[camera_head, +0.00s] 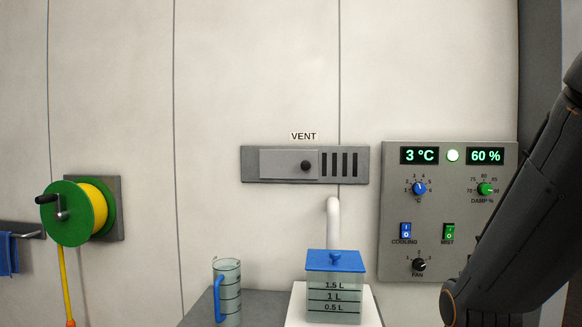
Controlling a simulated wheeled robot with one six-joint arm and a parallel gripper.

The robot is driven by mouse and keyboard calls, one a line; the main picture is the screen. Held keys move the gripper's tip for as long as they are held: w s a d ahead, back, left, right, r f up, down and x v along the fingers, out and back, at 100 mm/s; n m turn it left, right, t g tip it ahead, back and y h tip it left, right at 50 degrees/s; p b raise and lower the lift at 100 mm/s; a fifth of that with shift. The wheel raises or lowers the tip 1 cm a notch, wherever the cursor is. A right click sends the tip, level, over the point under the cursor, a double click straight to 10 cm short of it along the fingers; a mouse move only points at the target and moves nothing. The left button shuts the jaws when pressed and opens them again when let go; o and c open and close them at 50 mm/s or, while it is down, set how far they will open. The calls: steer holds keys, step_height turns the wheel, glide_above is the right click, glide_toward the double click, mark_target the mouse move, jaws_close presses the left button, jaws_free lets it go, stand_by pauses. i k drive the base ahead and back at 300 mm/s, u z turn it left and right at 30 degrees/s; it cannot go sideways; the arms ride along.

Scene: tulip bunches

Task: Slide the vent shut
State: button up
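The vent (249,178) is a dark grey rectangular frame on the pale wall, under a label reading "VENT". Its lighter grey sliding plate (280,164) covers the left and middle of the frame. A round black knob (306,166) sits near the plate's right end. To the right of the plate, several dark vertical slots (339,164) are uncovered. My dark arm enters at the right edge of the view, well to the right of the vent and apart from it. My gripper is not in view.
A control panel (435,232) with displays, dials and switches is right of the vent, partly behind my arm. Below stand a blue-lidded container (335,292) and a measuring jug (230,290) with a blue handle. A green and yellow reel (75,212) hangs at left.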

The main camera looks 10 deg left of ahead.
mark_target(274, 164)
steer(key=k, duration=0.5)
steer(key=u, duration=1.9)
steer(key=i, duration=1.05)
steer(key=z, duration=1.75)
